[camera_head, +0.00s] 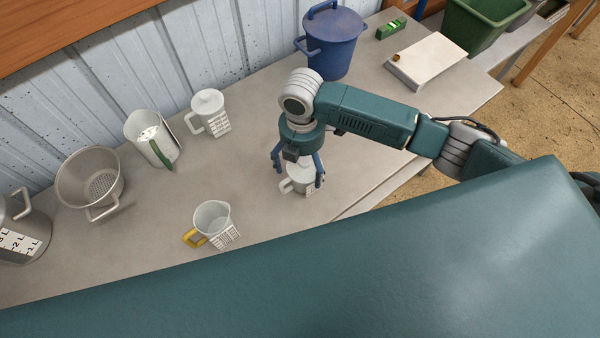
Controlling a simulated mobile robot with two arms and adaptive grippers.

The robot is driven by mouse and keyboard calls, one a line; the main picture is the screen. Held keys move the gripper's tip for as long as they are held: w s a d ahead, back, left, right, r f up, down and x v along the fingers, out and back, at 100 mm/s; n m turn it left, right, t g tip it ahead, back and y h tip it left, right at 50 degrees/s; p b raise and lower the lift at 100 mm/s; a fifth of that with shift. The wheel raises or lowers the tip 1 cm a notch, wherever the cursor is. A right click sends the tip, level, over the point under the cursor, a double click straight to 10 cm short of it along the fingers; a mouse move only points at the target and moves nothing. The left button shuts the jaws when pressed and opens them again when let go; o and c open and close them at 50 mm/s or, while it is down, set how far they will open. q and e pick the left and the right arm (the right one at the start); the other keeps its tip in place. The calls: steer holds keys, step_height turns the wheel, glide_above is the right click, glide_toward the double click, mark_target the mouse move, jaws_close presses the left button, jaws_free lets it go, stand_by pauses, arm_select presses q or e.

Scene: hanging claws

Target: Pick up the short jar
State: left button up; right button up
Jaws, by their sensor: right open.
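A small whitish lidded jar (300,187), which looks like the short jar, stands on the grey table directly below my right gripper. My right gripper (297,170) points down from above, open, with its blue fingers on either side of the jar. The gripper hides part of the lid, and I cannot tell whether the fingers touch the jar. A similar white lidded jar (209,115) with a printed scale stands farther back to the left. My left gripper is not in view.
On the grey table (262,130) stand a yellow-handled measuring cup (212,220), a green-handled pitcher (150,138), a metal strainer pot (90,180), a large measuring jug (22,230) and a blue lidded pot (332,45). A white box (428,60) lies at the back right.

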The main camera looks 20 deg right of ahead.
mark_target(309, 189)
steer(key=shift+s+f, duration=0.1)
steer(key=shift+f, duration=0.6)
step_height(309, 189, down, 5)
steer(key=shift+f+p, duration=0.2)
steer(key=shift+p, duration=0.15)
steer(key=c, duration=1.7)
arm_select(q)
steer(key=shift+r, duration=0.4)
arm_select(e)
steer(key=shift+r, duration=0.1)
steer(key=shift+c, duration=0.5)
